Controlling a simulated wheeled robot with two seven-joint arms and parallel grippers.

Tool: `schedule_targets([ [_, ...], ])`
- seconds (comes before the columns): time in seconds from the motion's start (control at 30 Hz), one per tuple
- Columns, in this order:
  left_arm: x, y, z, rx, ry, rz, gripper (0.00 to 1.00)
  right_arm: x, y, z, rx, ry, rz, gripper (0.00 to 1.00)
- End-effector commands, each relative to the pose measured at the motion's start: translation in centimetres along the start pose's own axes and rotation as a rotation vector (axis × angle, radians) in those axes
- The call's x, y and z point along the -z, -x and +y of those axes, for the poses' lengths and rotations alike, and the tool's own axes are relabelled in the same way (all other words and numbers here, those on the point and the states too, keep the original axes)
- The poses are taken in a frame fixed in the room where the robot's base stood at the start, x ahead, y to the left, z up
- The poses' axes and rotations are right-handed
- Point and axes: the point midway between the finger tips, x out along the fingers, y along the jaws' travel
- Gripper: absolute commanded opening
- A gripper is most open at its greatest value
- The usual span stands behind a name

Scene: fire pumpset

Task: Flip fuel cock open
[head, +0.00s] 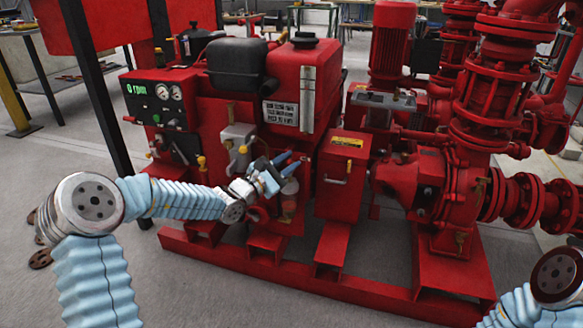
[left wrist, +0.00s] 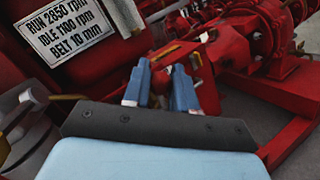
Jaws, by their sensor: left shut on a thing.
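My left gripper (head: 289,163) reaches in from the left to the engine's front, below the red fuel tank (head: 305,82). In the left wrist view its two blue fingers (left wrist: 161,88) stand a small gap apart. They are shut on a small part, which I take to be the fuel cock. The fingers hide most of it, so its lever angle cannot be read. A small bowl-shaped filter (head: 289,195) hangs just below the gripper. My right gripper is out of view; only part of its arm shows at the bottom right.
A red box with a yellow label (head: 345,172) stands close to the right of my left gripper. The gauge panel (head: 168,98) is at the left. Red pump pipes (head: 490,100) fill the right. The red base frame (head: 330,280) runs along the floor, with open floor in front.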

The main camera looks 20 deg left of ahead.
Motion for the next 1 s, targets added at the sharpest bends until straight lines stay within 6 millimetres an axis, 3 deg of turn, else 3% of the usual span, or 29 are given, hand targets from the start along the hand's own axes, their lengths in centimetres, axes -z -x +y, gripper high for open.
schedule_targets([
  [0.13, 0.5, 0.3, 0.5, -0.046, 0.123, -0.043, 0.0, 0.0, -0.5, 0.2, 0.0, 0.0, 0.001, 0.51],
  [0.43, 0.5, 0.4, 0.6, -0.052, 0.139, -0.047, 0.0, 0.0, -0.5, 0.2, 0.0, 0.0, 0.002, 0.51],
  [0.47, 0.5, 0.4, 0.6, -0.052, 0.139, -0.046, 0.31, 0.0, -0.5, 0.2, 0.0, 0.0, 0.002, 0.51],
  [0.6, 0.4, 0.4, 0.6, -0.052, 0.138, -0.047, 0.5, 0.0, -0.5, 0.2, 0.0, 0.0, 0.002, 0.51],
  [0.87, 0.4, 0.4, 0.6, -0.052, 0.137, -0.047, 0.5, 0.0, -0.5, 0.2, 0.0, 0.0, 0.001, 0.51],
  [1.0, 0.4, 1.5, 0.7, -0.052, 0.135, -0.047, 0.5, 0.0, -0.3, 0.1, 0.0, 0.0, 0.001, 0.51],
])
